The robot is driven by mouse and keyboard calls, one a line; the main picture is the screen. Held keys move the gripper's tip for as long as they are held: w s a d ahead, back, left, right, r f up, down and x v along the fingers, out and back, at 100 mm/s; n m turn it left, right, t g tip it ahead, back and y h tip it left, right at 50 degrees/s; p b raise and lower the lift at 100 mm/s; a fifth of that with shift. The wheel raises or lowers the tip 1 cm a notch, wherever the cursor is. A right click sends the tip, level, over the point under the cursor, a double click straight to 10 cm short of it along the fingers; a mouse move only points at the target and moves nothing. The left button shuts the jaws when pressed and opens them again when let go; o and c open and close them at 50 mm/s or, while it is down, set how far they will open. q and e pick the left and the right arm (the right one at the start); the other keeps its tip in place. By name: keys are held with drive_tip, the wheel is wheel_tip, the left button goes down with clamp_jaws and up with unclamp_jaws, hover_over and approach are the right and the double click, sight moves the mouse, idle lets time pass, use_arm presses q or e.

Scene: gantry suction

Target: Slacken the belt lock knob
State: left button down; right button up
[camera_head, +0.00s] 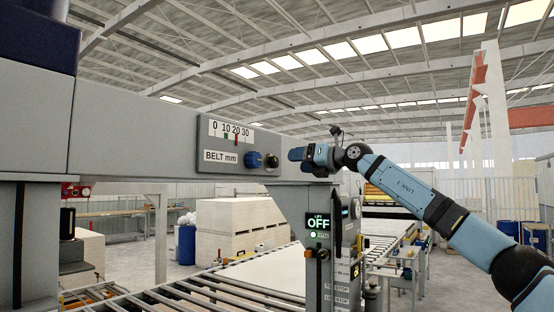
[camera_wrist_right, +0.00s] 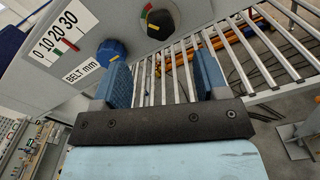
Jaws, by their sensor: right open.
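The belt panel (camera_head: 217,158) on the grey beam carries a "BELT mm" scale marked 0 to 30, with a green mark and a red pointer. A blue knob (camera_head: 254,159) and, to its right, a black knob (camera_head: 272,161) sit beside the label; neither knob has a readable name. The right wrist view shows the blue knob (camera_wrist_right: 111,52) and the black knob (camera_wrist_right: 159,24), each with a yellow mark. My right gripper (camera_head: 293,154) is open and empty, just right of the black knob and apart from it. In the right wrist view its blue fingers (camera_wrist_right: 163,78) point towards the knobs. My left gripper is out of view.
A control post (camera_head: 318,255) with a display reading "LIFT OFF" stands below my right gripper. A roller conveyor (camera_head: 190,296) runs under the beam. Pale stacked blocks (camera_head: 235,228) stand behind. Free air lies around the gripper.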

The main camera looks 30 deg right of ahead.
sight(276, 162)
drive_tip(key=p+x, duration=0.2)
drive_tip(key=x, duration=0.4)
drive_tip(key=shift+w+a, duration=0.15)
drive_tip(key=shift+w, duration=0.15)
drive_tip(key=shift+x, duration=0.75)
drive_tip(key=shift+c, duration=0.2)
drive_tip(key=c, duration=0.9)
